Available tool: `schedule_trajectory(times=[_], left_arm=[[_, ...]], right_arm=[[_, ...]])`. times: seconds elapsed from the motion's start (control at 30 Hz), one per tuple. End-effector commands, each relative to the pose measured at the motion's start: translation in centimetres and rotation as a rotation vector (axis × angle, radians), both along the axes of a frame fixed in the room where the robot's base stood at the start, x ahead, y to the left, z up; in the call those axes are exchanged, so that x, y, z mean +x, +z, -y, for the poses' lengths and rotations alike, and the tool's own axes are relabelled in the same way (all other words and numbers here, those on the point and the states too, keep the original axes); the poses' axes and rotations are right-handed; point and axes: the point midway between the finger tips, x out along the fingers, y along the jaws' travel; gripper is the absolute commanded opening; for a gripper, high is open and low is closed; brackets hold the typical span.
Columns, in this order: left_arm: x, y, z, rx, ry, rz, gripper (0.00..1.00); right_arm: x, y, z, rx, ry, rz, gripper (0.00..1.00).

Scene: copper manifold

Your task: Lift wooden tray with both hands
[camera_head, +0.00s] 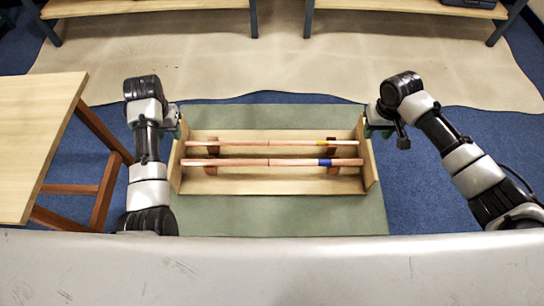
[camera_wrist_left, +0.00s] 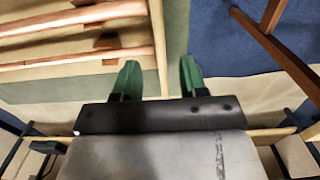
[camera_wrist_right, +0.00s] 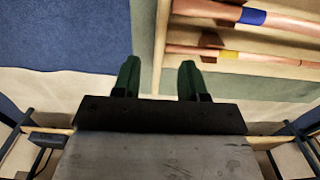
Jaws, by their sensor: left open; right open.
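The wooden tray (camera_head: 270,186) lies level on a green mat, with a raised end wall on each side. Two copper pipes, a front one with a blue band (camera_head: 285,162) and a rear one with a yellow band (camera_head: 280,142), rest across wooden supports in it. My left gripper (camera_head: 179,128) is open at the tray's left end wall; in the left wrist view that wall (camera_wrist_left: 160,72) appears between the green fingers. My right gripper (camera_head: 370,127) is open at the right end wall; in the right wrist view that wall (camera_wrist_right: 159,70) appears between the fingers. Contact cannot be told.
The green mat (camera_head: 290,222) lies on blue carpet. A wooden table (camera_head: 40,130) stands at the left, near my left arm. Wooden benches (camera_head: 400,6) stand at the back on a beige floor sheet. A pale surface (camera_head: 270,270) crosses the front.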

Motion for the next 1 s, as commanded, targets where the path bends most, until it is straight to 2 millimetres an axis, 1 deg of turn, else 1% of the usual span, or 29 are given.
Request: schedule_trajectory(times=[0.03, 0.3, 0.5, 0.7, 0.93, 0.97, 1.0], left_arm=[[-0.1, -0.9, 0.0, -0.001, 0.0, -0.004, 0.43], [-0.1, -5.9, 0.0, -0.001, 0.0, -0.004, 0.43], [-0.1, -8.4, 0.0, 0.0, 0.0, -0.002, 0.43], [-0.1, -9.2, 0.0, 0.0, 0.0, 0.0, 0.43], [-0.1, -9.3, 0.0, 0.0, 0.0, 0.001, 0.43], [-0.1, -9.3, 0.0, 0.0, 0.0, 0.001, 0.41], [-0.1, -9.3, 0.0, 0.0, 0.0, 0.001, 0.35]], right_arm=[[-0.1, -0.9, 0.0, 0.0, -0.001, -0.005, 0.43], [-0.1, -5.9, 0.0, -0.001, 0.0, -0.004, 0.43], [-0.1, -8.4, 0.0, 0.0, 0.0, -0.003, 0.43], [-0.1, -9.3, 0.0, -0.001, 0.001, 0.0, 0.43], [-0.1, -9.3, 0.0, -0.001, 0.001, 0.0, 0.43], [-0.1, -9.3, 0.0, -0.001, 0.001, 0.0, 0.41], [-0.1, -9.3, 0.0, -0.001, 0.001, 0.0, 0.35]])
